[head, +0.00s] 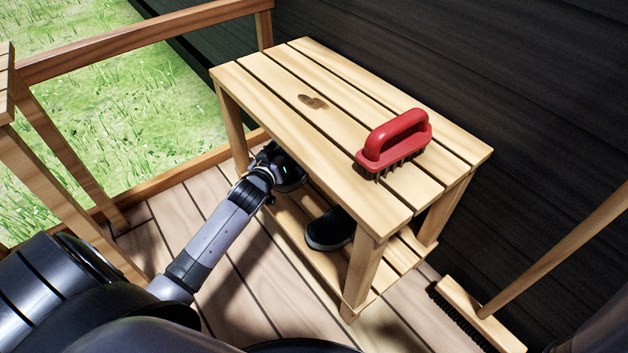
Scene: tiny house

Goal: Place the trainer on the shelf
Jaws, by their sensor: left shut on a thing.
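The slatted wooden shelf (352,113) stands against the dark wall, with a lower slatted level (322,262) under its top. My left gripper (277,166) reaches in at the left front, under the edge of the top. It is shut on a dark trainer (291,184), which is at the lower level and partly hidden by the gripper and the top. I cannot tell whether it rests on the slats. A second black trainer (330,229) with a pale sole edge sits on the lower level to the right. My right gripper is not in view.
A red-handled scrubbing brush (396,142) and a small brown object (313,102) lie on the top. A broom (480,317) stands at the right. Wooden railing (145,38) borders the deck, and slanted wooden legs (72,175) stand at the left.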

